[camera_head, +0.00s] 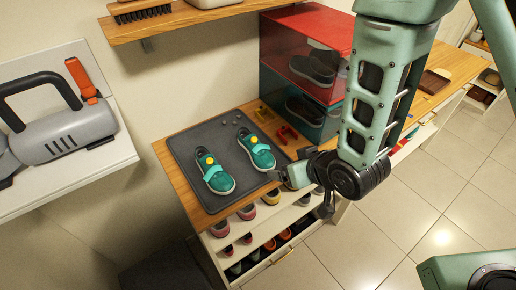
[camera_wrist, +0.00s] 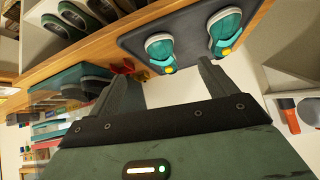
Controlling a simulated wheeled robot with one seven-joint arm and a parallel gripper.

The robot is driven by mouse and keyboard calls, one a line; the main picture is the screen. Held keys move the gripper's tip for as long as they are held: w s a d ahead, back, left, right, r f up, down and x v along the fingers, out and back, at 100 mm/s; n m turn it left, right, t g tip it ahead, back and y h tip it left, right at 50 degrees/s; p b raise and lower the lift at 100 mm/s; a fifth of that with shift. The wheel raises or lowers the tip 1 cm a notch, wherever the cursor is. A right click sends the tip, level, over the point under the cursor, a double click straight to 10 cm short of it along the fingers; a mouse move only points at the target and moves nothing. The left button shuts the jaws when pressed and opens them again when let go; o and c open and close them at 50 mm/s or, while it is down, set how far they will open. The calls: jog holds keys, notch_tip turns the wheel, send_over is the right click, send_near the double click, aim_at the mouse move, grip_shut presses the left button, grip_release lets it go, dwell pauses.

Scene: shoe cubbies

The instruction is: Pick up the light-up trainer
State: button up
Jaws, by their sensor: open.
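Two teal trainers with yellow dots and pale straps stand side by side on a dark grey mat (camera_head: 190,150). The left trainer (camera_head: 217,177) and the right trainer (camera_head: 258,153) look alike; no lights can be told apart on either. They also show at the top of the wrist view, one near the middle (camera_wrist: 160,48) and one to its right (camera_wrist: 226,30). My gripper (camera_head: 283,176) is by the mat's right front corner, just beyond the toe of the right trainer. In the wrist view its fingers (camera_wrist: 167,78) are spread with nothing between them.
A red clip-like item (camera_head: 287,134) and small yellow items (camera_head: 264,113) lie beside the mat. Stacked red (camera_head: 300,35) and teal (camera_head: 290,105) shoe boxes stand behind. Shoe cubbies (camera_head: 245,245) lie below the wooden top. A grey handheld appliance (camera_head: 60,130) sits on the left shelf.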

notch_tip(320, 180, down, 2)
jog(key=w+d+t, duration=0.1)
jog(key=t, duration=0.1)
jog(key=n+t+y+b, duration=0.2)
jog(key=y+b, duration=0.1)
jog(key=b, duration=0.1)
send_near(263, 151)
jog(key=x, duration=0.5)
jog(key=shift+w+a+r, duration=0.15)
jog(key=shift+w+r, duration=0.1)
jog(key=shift+w, duration=0.2)
jog(key=shift+s+f+p+x, duration=0.15)
jog(key=shift+p+x, duration=0.3)
jog(key=shift+x, duration=0.55)
jog(key=shift+f+p+x, duration=0.15)
jog(key=shift+p+x, duration=0.3)
jog(key=shift+x, duration=0.5)
jog(key=shift+s+f+p+x, duration=0.15)
jog(key=shift+p+x, duration=0.3)
jog(key=shift+x, duration=0.55)
jog(key=c, duration=1)
